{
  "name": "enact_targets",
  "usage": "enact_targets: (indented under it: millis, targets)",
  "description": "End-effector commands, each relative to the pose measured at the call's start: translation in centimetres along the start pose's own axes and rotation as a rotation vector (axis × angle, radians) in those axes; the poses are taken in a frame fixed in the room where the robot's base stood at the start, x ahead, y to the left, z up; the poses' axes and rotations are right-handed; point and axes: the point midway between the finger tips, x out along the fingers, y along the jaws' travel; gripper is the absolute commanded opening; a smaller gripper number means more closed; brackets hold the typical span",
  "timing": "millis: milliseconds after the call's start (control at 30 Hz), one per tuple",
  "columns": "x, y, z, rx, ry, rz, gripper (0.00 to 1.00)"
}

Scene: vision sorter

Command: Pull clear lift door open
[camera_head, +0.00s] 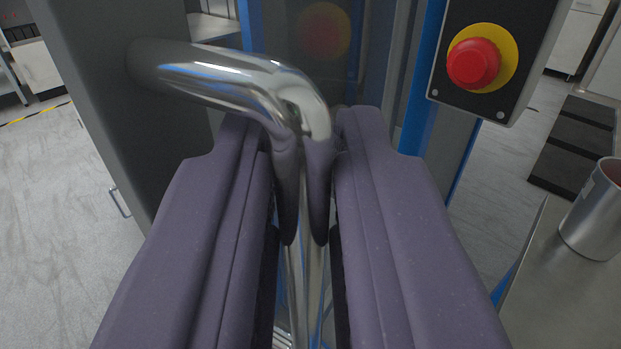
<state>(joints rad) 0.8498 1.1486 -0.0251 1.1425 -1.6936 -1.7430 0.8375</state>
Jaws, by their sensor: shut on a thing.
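A chrome bar handle (225,85) comes out of a dark grey upright panel at the left, bends, and runs down between my fingers. My gripper (305,150) is shut on the vertical part of the handle, with a purple-grey finger on each side. Behind the handle stands a clear door pane (345,50) in a blue frame (425,110). A faint reflection of a red and yellow button shows in the pane. The lower part of the handle is partly hidden between the fingers. I cannot tell whether the door is open or shut.
A red emergency stop button (474,63) on a yellow disc sits on a black box at the upper right. A metal can (597,210) stands on a grey surface (560,290) at the right. Open floor (50,220) lies at the left.

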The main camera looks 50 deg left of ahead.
Motion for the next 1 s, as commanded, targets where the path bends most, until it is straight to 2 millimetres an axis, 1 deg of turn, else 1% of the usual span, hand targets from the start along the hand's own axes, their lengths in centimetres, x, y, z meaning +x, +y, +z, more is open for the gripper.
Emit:
enact_targets:
  millis: [367,400,433,667,767,867,1000]
  targets:
    - [0.1,0.0,-0.1,-0.001,0.001,-0.003,0.0]
    - [0.1,0.0,-0.1,-0.001,0.001,-0.003,0.24]
    - [0.1,0.0,-0.1,-0.001,0.0,-0.003,0.3]
    - [0.0,0.0,0.0,0.0,0.0,-0.002,0.3]
    - [-0.3,0.0,0.0,0.0,0.0,-0.001,0.3]
    - [-1.6,0.1,0.0,0.001,0.001,0.0,0.3]
    - [-4.4,0.1,0.0,0.0,-0.001,0.0,0.3]
